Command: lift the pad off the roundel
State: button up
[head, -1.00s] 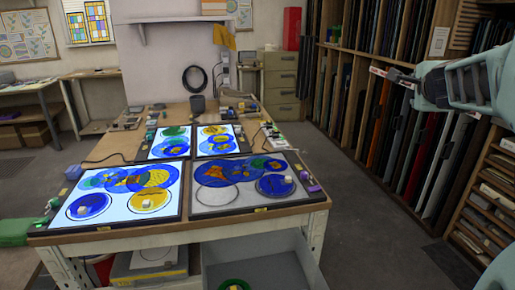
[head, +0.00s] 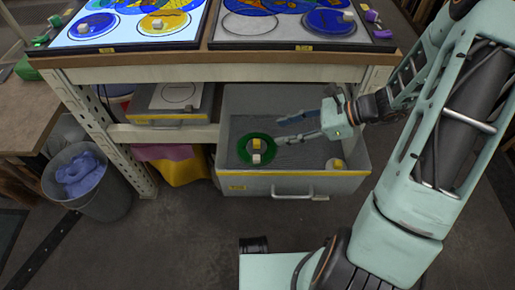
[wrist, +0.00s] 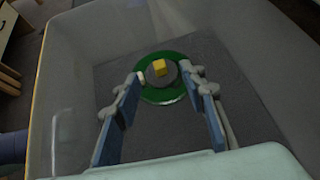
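The green roundel (head: 243,162) lies flat in the open grey drawer under the bench. It also shows in the wrist view (wrist: 163,99). On its middle sits a round grey pad (wrist: 153,80) with a yellow block (wrist: 159,67) on top.
The drawer (head: 345,183) has raised walls around the roundel. The bench edge (head: 180,74) overhangs the back. A bin (head: 105,195) stands at left.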

aim_at(258, 142)
jog(key=shift+w+a+f+m+y+b, duration=0.1)
jog(key=shift+a+f+m+y+b, duration=0.1)
jog(key=shift+f, duration=0.4)
jog(key=shift+w+a+f+m+y+b, duration=0.1)
jog(key=shift+a+f+m+y+b, duration=0.1)
jog(key=shift+f, duration=0.4)
jog(key=b+x, duration=0.1)
jog(key=x, duration=0.1)
jog(key=b+x, duration=0.1)
jog(key=x, duration=0.1)
jog(key=b+x, duration=0.1)
jog(key=x, duration=0.2)
jog(key=shift+s+d+f, duration=0.1)
jog(key=shift+s+f, duration=0.15)
jog(key=shift+s, duration=0.1)
jog(key=shift+w+a, duration=0.1)
jog(key=shift+a, duration=0.15)
jog(key=shift+f, duration=0.1)
grip_shut()
